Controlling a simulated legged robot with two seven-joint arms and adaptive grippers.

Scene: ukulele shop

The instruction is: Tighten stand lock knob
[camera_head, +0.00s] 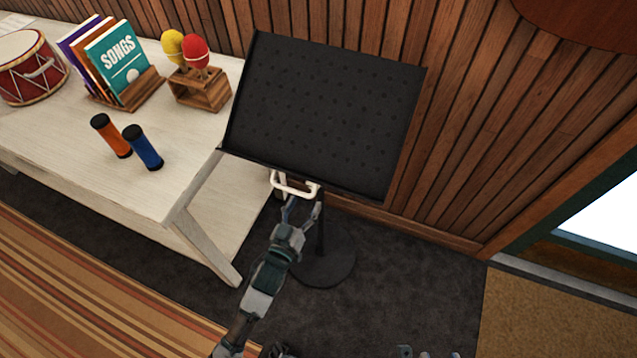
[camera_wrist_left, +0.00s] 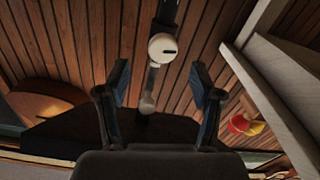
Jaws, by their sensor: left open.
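The black music stand (camera_head: 325,115) stands upright against the wall, its round base (camera_head: 325,262) on the dark carpet. My left gripper (camera_head: 298,203) is just below the desk's lower edge, beside the post. It is open, its two fingers apart in the left wrist view (camera_wrist_left: 161,82). A round white knob (camera_wrist_left: 163,48) with a dark mark sits on the post there, beyond the fingertips and between their lines, with no visible contact. Grey parts at the bottom edge may be my right gripper (camera_head: 428,352), mostly cut off.
A pale table (camera_head: 160,190) stands left of the stand, its leg close to my left arm. It holds songbooks (camera_head: 115,60), maracas (camera_head: 190,60), two shakers (camera_head: 128,140) and a drum (camera_head: 30,68). Carpet (camera_head: 400,290) right of the base is clear.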

